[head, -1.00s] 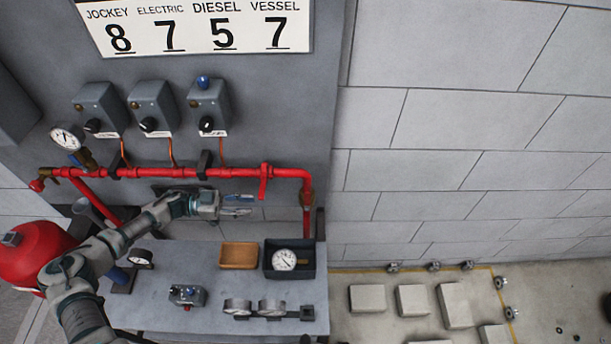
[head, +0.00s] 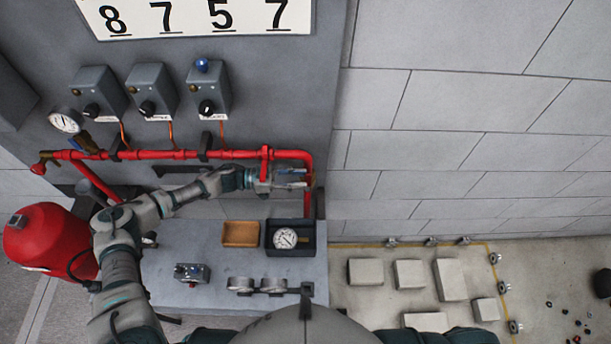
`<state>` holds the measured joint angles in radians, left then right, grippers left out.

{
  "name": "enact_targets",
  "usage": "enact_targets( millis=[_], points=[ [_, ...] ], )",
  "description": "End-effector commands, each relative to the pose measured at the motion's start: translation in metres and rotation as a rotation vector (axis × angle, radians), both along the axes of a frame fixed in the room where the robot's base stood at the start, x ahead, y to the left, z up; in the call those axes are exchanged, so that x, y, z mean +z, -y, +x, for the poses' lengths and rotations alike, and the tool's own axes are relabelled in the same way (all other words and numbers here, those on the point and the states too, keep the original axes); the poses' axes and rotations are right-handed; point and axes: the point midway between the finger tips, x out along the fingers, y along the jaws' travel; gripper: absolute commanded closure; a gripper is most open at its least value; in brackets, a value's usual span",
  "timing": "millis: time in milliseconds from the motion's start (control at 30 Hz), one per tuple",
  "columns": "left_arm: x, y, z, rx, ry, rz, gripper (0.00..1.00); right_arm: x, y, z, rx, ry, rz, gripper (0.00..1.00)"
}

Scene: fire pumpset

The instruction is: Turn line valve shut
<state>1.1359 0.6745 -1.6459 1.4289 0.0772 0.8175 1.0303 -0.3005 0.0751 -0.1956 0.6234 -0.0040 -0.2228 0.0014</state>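A red pipe (head: 180,154) runs along the grey panel and bends down at its right end. A red lever-like piece (head: 265,160) hangs from it near the bend. A small dark and brassy fitting (head: 308,181) sits on the descending pipe; its handle is too small to make out. My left gripper (head: 296,179) reaches right, just below the red lever, with its fingers apart and tips at the descending pipe. I cannot tell whether they touch the fitting. My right gripper is out of view.
Below is a grey bench (head: 205,255) with a wooden tray (head: 240,234), a dark bin (head: 308,226) holding a gauge (head: 285,238), a small switch box (head: 192,273) and two gauges. A red tank (head: 45,235) stands left. A block wall (head: 470,150) closes the right side.

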Motion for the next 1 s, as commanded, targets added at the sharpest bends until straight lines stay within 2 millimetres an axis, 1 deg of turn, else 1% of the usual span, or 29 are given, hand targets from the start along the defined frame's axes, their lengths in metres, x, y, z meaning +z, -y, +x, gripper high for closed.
enact_targets(
  millis=[33, 100, 200, 300, 500, 533, 567, 600, 667, 1000],
  points=[
    [0.001, 0.009, 0.0, -0.001, -0.001, 0.0, 0.66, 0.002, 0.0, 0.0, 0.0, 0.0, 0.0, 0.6],
    [0.001, 0.018, 0.0, -0.002, -0.001, 0.001, 0.66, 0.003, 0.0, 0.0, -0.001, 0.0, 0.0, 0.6],
    [0.0, 0.026, 0.0, -0.001, -0.001, 0.003, 0.66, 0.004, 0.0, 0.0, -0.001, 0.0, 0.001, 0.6],
    [0.0, 0.03, 0.0, -0.001, -0.001, 0.004, 0.66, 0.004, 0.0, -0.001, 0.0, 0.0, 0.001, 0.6],
    [0.0, 0.029, 0.0, 0.0, -0.001, 0.003, 0.66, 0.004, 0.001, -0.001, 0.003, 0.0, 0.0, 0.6],
    [0.0, 0.028, 0.0, 0.0, -0.001, 0.002, 0.68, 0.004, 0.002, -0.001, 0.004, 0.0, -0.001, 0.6],
    [0.0, 0.028, 0.0, 0.0, -0.001, 0.002, 0.76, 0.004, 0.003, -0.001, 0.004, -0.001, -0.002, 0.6],
    [0.0, 0.027, 0.0, 0.0, -0.001, 0.002, 0.85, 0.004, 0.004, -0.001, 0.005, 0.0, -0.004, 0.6],
    [0.0, 0.027, 0.0, 0.0, -0.001, 0.001, 1.0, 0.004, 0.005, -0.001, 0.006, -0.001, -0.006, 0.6],
    [-0.001, 0.024, 0.001, 0.003, -0.002, -0.002, 1.0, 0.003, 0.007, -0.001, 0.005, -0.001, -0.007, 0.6]
  ],
)
